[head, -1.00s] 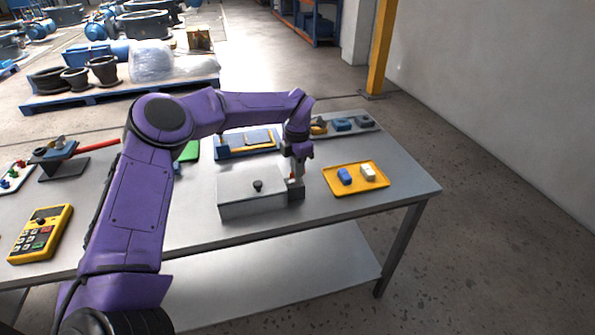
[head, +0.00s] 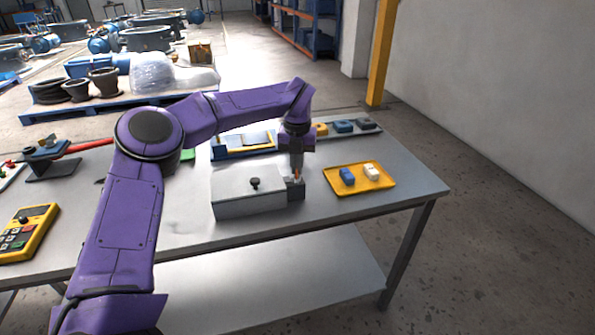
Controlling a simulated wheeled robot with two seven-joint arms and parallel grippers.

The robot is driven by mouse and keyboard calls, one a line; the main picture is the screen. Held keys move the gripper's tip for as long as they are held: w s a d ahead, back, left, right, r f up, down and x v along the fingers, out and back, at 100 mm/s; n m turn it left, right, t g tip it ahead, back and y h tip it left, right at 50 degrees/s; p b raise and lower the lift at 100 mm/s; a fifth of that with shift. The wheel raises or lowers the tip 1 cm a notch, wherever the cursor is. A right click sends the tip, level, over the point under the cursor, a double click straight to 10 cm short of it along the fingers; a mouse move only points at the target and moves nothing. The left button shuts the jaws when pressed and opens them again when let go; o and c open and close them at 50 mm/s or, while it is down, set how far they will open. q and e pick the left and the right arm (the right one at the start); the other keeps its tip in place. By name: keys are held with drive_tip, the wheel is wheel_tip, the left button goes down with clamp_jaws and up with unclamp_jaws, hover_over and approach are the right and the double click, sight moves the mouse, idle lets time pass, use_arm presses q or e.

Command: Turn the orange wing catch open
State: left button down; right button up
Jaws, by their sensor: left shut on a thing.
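The orange wing catch (head: 297,176) shows as a small orange bit on a dark grey block (head: 296,192) at the right end of a grey box (head: 245,198). My left gripper (head: 297,173) points down from above and is shut on the catch. Its fingers hide most of the catch, so its angle cannot be told. The box has a grey lid with a black knob (head: 254,183) and looks closed. My right gripper is not in view.
A yellow tray (head: 360,190) with a blue block (head: 347,176) and a white block (head: 372,172) lies right of the box. Behind stand a blue-and-yellow tray (head: 230,153) and several small parts. A yellow keypad device (head: 28,232) lies at the left. The front table strip is clear.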

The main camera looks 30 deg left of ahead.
use_arm(q)
drive_tip(key=shift+f+n+b, duration=0.1)
drive_tip(key=shift+n+b, duration=1.3)
drive_tip(key=shift+n, duration=0.8)
drive_tip(key=c, duration=1.3)
unclamp_jaws()
wheel_tip(320, 180, up, 11)
drive_tip(key=shift+f+p, duration=0.15)
drive_tip(key=shift+p, duration=0.25)
